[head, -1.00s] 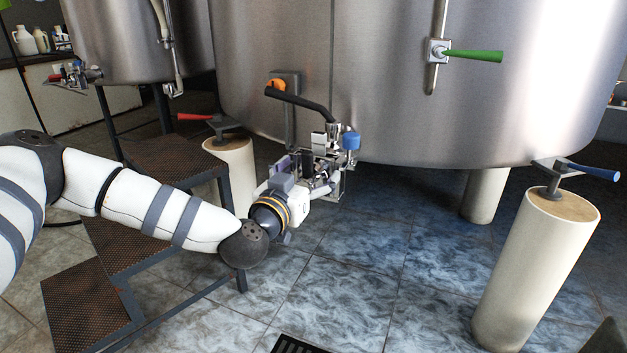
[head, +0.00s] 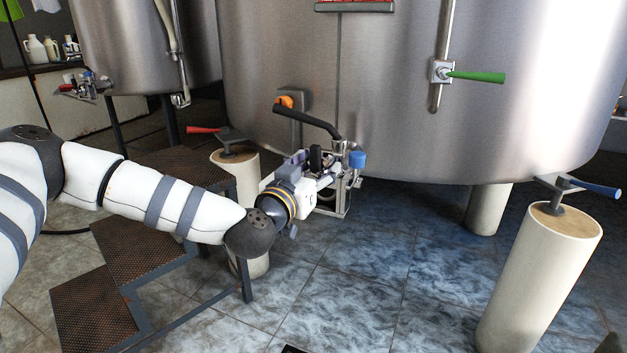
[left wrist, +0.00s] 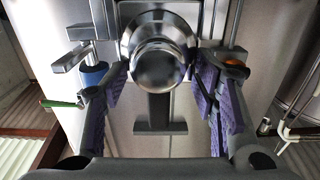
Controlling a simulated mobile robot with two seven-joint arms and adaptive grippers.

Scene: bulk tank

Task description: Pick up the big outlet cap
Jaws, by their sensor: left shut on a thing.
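The big outlet cap (left wrist: 158,65) is a round, shiny metal piece at the top middle of the left wrist view, at the outlet low on the large steel tank. My left gripper (left wrist: 158,78) has its purple-padded fingers on both sides of it and is shut on it. In the head view, my left gripper (head: 318,170) reaches in from the left to the fittings under the tank. There the cap is mostly hidden by the gripper and fittings, and I cannot make it out clearly. My right gripper is in neither view.
The large steel tank (head: 400,90) fills the back. A blue-ended fitting (head: 357,160) and a black-handled lever (head: 308,120) are close to the gripper. Rusty steps (head: 135,250) stand under my left arm. A pale post (head: 540,270) stands at right. The tiled floor in front is clear.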

